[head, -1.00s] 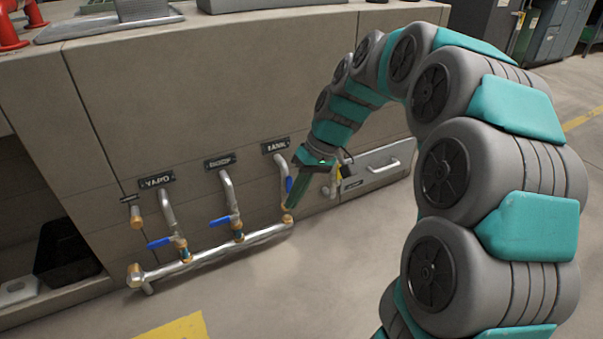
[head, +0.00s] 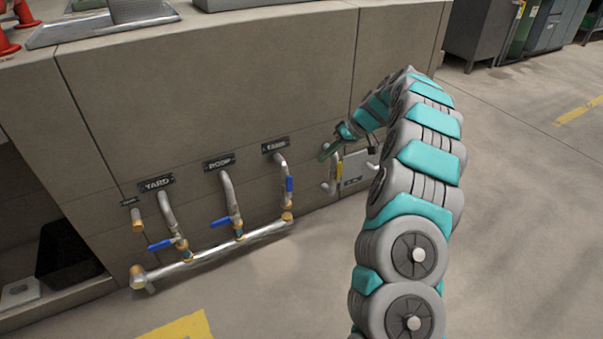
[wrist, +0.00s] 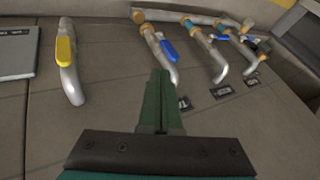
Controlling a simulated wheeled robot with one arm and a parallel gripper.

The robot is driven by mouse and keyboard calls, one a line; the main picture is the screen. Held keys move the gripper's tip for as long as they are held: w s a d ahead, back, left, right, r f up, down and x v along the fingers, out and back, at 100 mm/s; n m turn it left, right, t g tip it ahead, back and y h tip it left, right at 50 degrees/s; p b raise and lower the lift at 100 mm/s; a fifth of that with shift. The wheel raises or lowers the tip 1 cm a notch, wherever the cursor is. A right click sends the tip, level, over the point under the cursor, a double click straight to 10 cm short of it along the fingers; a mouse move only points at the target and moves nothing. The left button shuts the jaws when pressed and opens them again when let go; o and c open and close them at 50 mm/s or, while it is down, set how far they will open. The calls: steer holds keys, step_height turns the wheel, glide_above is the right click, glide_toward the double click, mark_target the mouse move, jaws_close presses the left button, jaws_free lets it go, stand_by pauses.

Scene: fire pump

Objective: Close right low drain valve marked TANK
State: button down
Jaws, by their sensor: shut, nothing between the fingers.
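The rightmost low valve has a blue handle (head: 289,185) that stands upright, roughly along its pipe. The plate above it (head: 275,146) is too blurred to read surely, but its place fits TANK. In the wrist view the same blue handle (wrist: 170,50) lies beyond my fingertips and a little right. My gripper (head: 325,153) is shut and empty, up and right of this valve, close to the wall and apart from the handle. Its green fingers (wrist: 160,76) lie together in the wrist view.
The valves under the YARD plate (head: 156,184) and ROOF plate (head: 219,162) have blue handles turned sideways. All three join a low silver pipe (head: 215,250). Right of them stand a yellow-handled pipe (wrist: 66,49) and a grey panel (wrist: 17,52). Floor in front is clear.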

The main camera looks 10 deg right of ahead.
steer(key=shift+w+d+f, duration=0.3)
steer(key=shift+w+d, duration=0.1)
steer(key=shift+d, duration=0.15)
steer(key=shift+w+d+f, duration=0.3)
steer(key=shift+w+d, duration=0.1)
steer(key=shift+d, duration=0.15)
steer(key=shift+a+f, duration=0.1)
glide_toward(289, 187)
steer(key=shift+w+a+f, duration=0.3)
steer(key=shift+w+f, duration=0.1)
steer(key=shift+f, duration=0.35)
steer(key=shift+w+a+f, duration=0.25)
steer(key=shift+w+f, duration=0.2)
steer(key=shift+f, duration=0.3)
steer(key=shift+w+a+f, duration=0.3)
steer(key=shift+w+f, duration=0.1)
steer(key=shift+f, duration=0.35)
